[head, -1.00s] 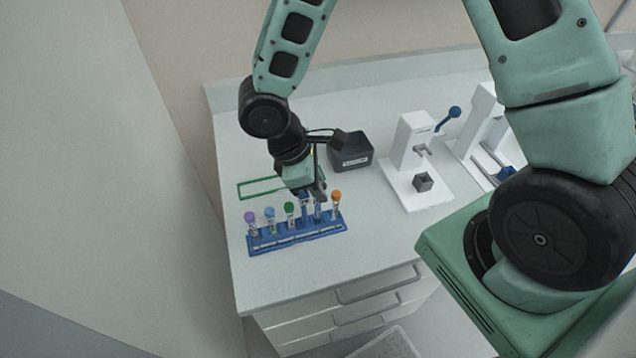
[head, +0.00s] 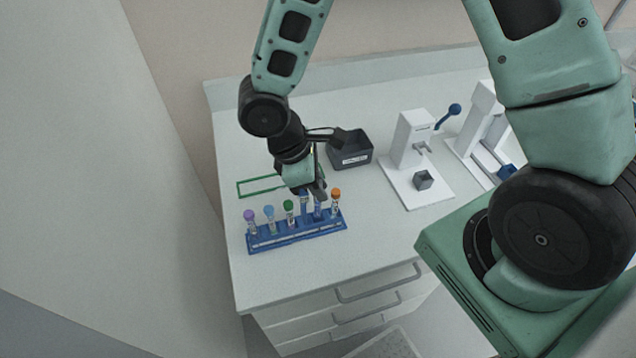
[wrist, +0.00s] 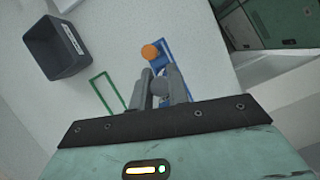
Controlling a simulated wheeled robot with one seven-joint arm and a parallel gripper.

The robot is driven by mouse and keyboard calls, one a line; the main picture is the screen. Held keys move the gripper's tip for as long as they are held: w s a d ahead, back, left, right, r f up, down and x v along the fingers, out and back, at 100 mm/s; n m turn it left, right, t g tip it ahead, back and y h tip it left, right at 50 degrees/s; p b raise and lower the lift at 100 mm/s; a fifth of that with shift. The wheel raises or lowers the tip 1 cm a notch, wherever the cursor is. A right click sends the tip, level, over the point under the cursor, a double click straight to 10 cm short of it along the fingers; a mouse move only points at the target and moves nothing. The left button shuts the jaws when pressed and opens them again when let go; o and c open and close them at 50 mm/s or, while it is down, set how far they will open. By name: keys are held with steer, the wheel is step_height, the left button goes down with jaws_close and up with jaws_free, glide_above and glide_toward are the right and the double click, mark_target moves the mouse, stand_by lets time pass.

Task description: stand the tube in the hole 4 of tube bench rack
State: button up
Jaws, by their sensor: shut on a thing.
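The blue tube bench rack (head: 262,243) stands near the front left of the bench. Tubes with purple (head: 249,215), light blue (head: 268,211), green (head: 289,206) and orange (head: 336,193) caps stand in it. My gripper (head: 312,194) is over the rack between the green and orange caps, pointing down. It is shut on a tube with a greyish round top (wrist: 159,87) between the fingers in the wrist view. The fingers largely hide this tube, and I cannot tell how deep it sits in the rack. The orange cap (wrist: 149,51) is just beyond the fingertips there.
A green outline (head: 262,187) lies on the bench behind the rack. A dark bin (head: 352,150) stands behind and right of my gripper. White devices (head: 412,150) stand farther right. The bench is clear between rack and devices.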

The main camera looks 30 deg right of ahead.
steer(key=shift+f+b, duration=0.3)
stand_by(0.4)
steer(key=shift+f+b, duration=0.3)
steer(key=shift+f, duration=0.1)
steer(key=shift+f, duration=0.25)
steer(key=shift+r, duration=0.15)
steer(key=shift+r+p, duration=0.75)
steer(key=shift+r, duration=0.3)
steer(key=shift+a+f+b, duration=0.15)
steer(key=shift+f+b, duration=0.4)
steer(key=shift+f, duration=0.1)
stand_by(0.8)
steer(key=shift+f+b, duration=0.3)
steer(key=shift+f, duration=0.05)
steer(key=shift+f, duration=0.2)
stand_by(0.4)
